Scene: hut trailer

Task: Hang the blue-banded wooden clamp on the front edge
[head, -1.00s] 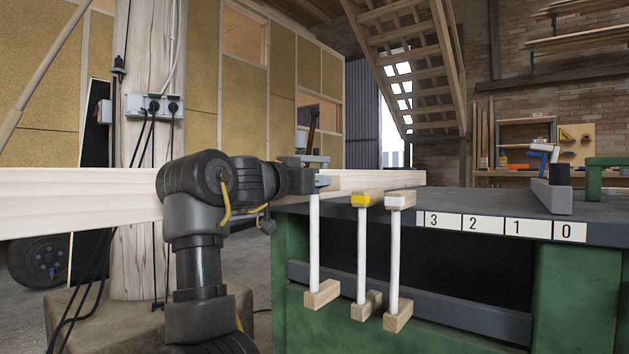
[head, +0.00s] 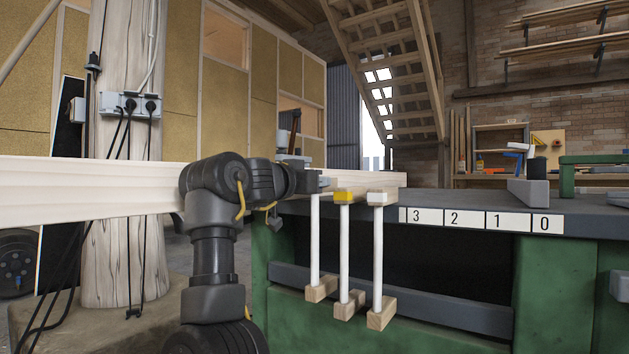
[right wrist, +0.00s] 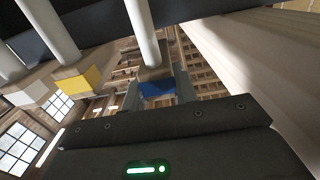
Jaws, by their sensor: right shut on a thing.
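My right gripper (head: 318,183) is shut on the blue-banded wooden clamp (head: 315,240), at the left end of the bench front. The clamp hangs upright, white bar down to a wooden lower jaw. Its blue band (right wrist: 157,89) shows between the fingers in the right wrist view; in the head view the gripper hides it. I cannot tell whether the clamp touches the front edge (head: 470,222). Just right of it, a yellow-banded clamp (head: 344,245) and a white-banded clamp (head: 377,250) hang at the edge. My left gripper is not in view.
A long pale beam (head: 90,190) runs behind my arm towards the bench. Number tiles 3 to 0 (head: 485,221) line the edge right of the clamps. A blue-handled tool (head: 525,150) and a green object (head: 567,175) stand on the bench at the right.

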